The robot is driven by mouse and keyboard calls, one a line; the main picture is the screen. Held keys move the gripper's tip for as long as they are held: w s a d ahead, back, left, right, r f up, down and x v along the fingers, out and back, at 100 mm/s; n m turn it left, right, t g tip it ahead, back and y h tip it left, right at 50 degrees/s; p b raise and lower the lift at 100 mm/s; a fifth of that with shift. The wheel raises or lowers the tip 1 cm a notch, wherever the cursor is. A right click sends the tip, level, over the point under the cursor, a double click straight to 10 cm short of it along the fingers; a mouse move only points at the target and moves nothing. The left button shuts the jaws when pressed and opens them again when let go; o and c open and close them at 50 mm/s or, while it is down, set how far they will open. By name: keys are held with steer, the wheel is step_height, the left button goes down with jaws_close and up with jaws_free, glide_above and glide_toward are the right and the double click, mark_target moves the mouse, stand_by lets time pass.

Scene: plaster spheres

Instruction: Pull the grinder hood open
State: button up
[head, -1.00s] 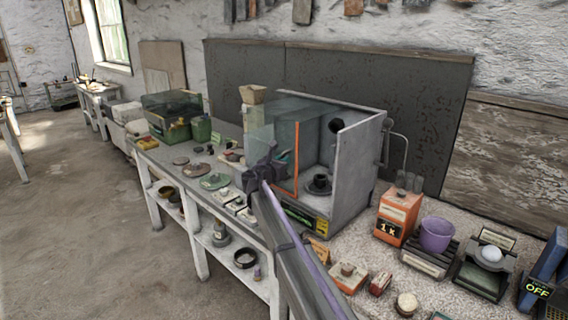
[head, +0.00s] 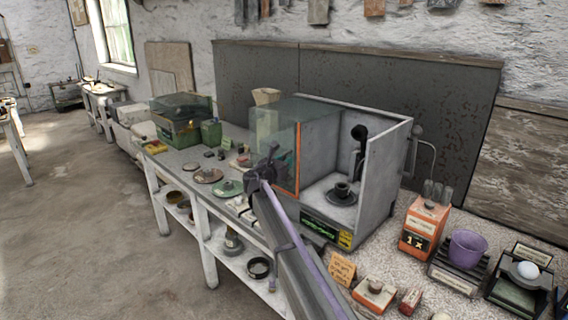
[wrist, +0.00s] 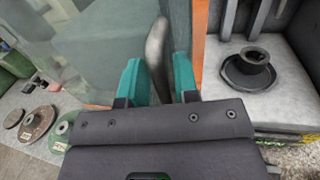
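The grinder hood (head: 272,130) is a clear glass-like cover with an orange edge strip on the grinder's grey housing (head: 380,175). It stands partly open, with the right part of the chamber uncovered. A black cup-shaped holder (head: 341,190) on a round base shows inside; it also shows in the wrist view (wrist: 252,66). My gripper (head: 263,163) is at the front of the hood, left of the orange strip. In the wrist view, its teal fingers (wrist: 158,75) stand apart on either side of a grey upright handle (wrist: 156,40). Whether they touch it is hard to tell.
Round plates (head: 208,176) and a green box (head: 180,125) lie on the bench to the left. An orange device (head: 423,228), a purple cup (head: 467,248) and a white sphere (head: 527,270) stand to the right. Open floor lies left of the bench.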

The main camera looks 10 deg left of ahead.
steer(key=shift+o, duration=0.8)
steer(key=v, duration=1)
steer(key=shift+s+a, duration=0.15)
steer(key=shift+s, duration=0.2)
